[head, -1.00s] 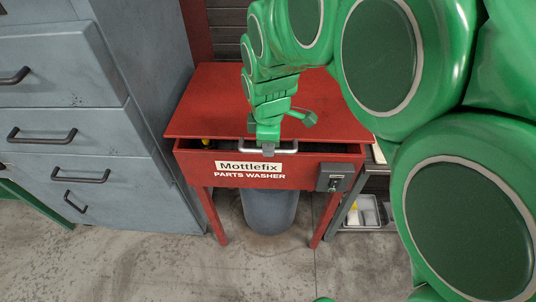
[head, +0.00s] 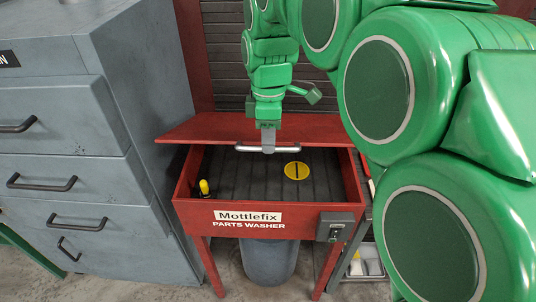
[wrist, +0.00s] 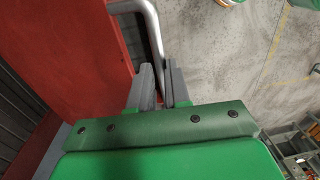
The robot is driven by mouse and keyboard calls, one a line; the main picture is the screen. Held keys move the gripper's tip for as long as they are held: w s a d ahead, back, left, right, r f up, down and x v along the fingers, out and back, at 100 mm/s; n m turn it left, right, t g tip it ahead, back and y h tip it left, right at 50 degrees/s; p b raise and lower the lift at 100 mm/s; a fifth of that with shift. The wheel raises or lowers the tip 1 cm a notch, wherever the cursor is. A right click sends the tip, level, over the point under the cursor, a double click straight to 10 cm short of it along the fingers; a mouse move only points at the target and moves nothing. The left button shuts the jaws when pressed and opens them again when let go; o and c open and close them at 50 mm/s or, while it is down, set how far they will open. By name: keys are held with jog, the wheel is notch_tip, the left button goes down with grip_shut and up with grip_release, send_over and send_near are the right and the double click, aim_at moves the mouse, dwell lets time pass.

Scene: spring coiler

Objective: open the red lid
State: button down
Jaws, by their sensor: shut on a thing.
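The red lid (head: 210,128) of the parts washer is tilted up, its front edge raised above the red tub (head: 185,196). A silver bar handle (head: 240,147) runs along the lid's front edge. My gripper (head: 268,148) is shut on this handle near its middle. In the wrist view, the gripper's grey fingers (wrist: 162,86) sit on either side of the silver handle (wrist: 152,32), with the red lid (wrist: 85,60) to the left. The fingertips partly hide the handle.
Inside the tub are a dark ribbed floor, a yellow disc (head: 296,171) and a yellow-tipped nozzle (head: 204,187). A grey switch box (head: 335,227) is on the front right. A grey drawer cabinet (head: 70,150) stands close on the left. Slatted wall (head: 225,70) is behind.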

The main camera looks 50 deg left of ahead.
jog(key=w+a+r, duration=0.4)
jog(key=r, duration=0.3)
jog(key=shift+w, duration=0.15)
dwell(0.3)
jog(key=shift+r, duration=0.1)
jog(key=c, duration=1.3)
grip_release()
jog(key=shift+o, duration=0.9)
jog(key=shift+r, duration=0.1)
jog(key=shift+s, duration=0.25)
